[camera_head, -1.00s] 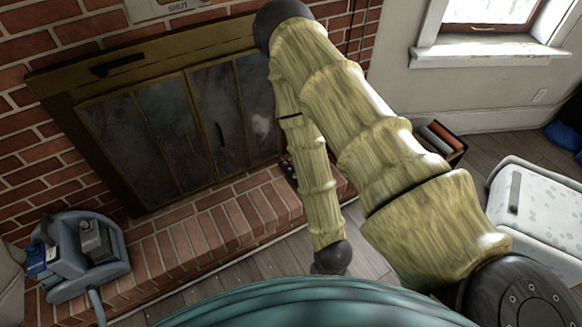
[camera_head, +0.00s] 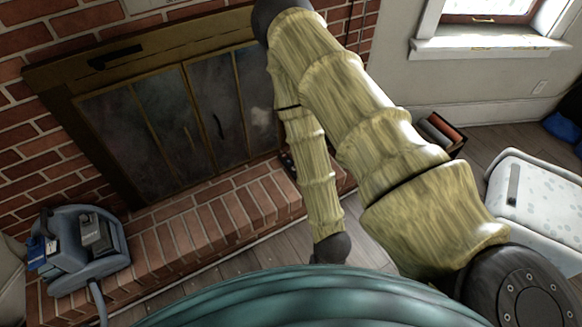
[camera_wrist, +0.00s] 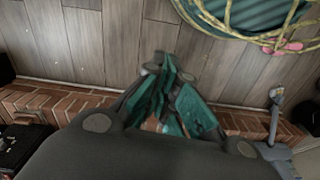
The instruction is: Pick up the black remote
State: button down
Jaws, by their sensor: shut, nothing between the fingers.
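A small dark object with light dots, probably the black remote (camera_head: 288,163), lies on the brick hearth in the head view. It is partly hidden behind my arm. I cannot pick it out for certain in the wrist view. My gripper (camera_wrist: 168,98) shows in the wrist view, with teal fingers shut and nothing held. It is over the wooden floor beside the hearth's front edge, apart from the dark object. In the head view my gripper is hidden below the arm's end and behind my teal body.
A brick hearth (camera_head: 180,235) runs in front of the fireplace doors (camera_head: 185,115). A blue-grey machine with a hose (camera_head: 85,262) stands at the left. A dark box (camera_head: 440,132) and a white spotted bin (camera_head: 545,205) stand at the right. Wooden floor (camera_head: 375,262) lies between.

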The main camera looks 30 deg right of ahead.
aim_at(289, 166)
jog(key=z, duration=1.55)
jog(key=i, duration=1.2)
jog(key=u, duration=1.65)
